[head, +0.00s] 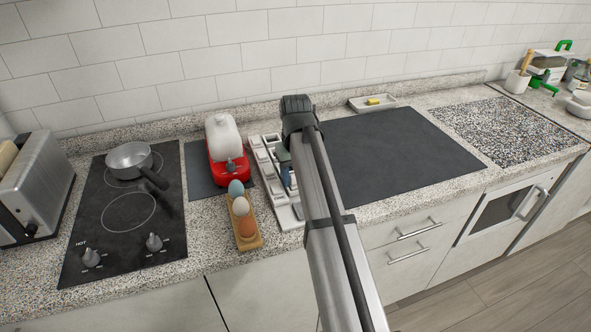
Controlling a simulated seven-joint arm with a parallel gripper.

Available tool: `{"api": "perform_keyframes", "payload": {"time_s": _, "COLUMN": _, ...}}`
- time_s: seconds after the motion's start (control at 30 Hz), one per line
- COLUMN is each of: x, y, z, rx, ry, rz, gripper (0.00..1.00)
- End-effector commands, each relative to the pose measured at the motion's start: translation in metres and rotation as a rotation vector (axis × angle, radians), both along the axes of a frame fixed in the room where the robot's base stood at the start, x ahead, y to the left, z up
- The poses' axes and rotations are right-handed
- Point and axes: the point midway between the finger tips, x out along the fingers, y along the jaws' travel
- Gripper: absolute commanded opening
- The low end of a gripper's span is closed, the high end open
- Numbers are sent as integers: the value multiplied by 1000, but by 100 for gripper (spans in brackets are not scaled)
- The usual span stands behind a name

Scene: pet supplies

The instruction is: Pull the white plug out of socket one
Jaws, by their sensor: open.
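A white strip with several raised square sections (262,156), which looks like the socket strip, lies on the counter left of the dark mat. Its right side is hidden behind my arm. I cannot pick out the white plug or tell which section is socket one. My gripper (287,177) points down over the strip at the left edge of my arm. Only a small dark and bluish part of it shows; it is open. I cannot tell whether it touches anything.
Left of the strip stand a red and white appliance (229,160) and a wooden egg holder (249,241) with eggs. A pot (129,159) sits on the black hob (84,223). The dark mat (405,165) at right is bare; a small tray (359,104) stands behind it.

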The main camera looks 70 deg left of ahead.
Motion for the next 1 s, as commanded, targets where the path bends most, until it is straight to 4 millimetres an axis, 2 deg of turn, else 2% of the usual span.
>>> {"api": "perform_keyframes", "payload": {"time_s": 0.27, "x": 0, "y": 0, "z": -1, "rx": 0, "ry": 0, "rz": 0, "gripper": 50}}
{"api": "perform_keyframes", "payload": {"time_s": 0.7, "x": 0, "y": 0, "z": 0, "rx": 0, "ry": 0, "rz": 0, "gripper": 8}}
{"api": "perform_keyframes", "payload": {"time_s": 1.0, "x": 0, "y": 0, "z": 4, "rx": 1, "ry": 0, "rz": 0, "gripper": 8}}
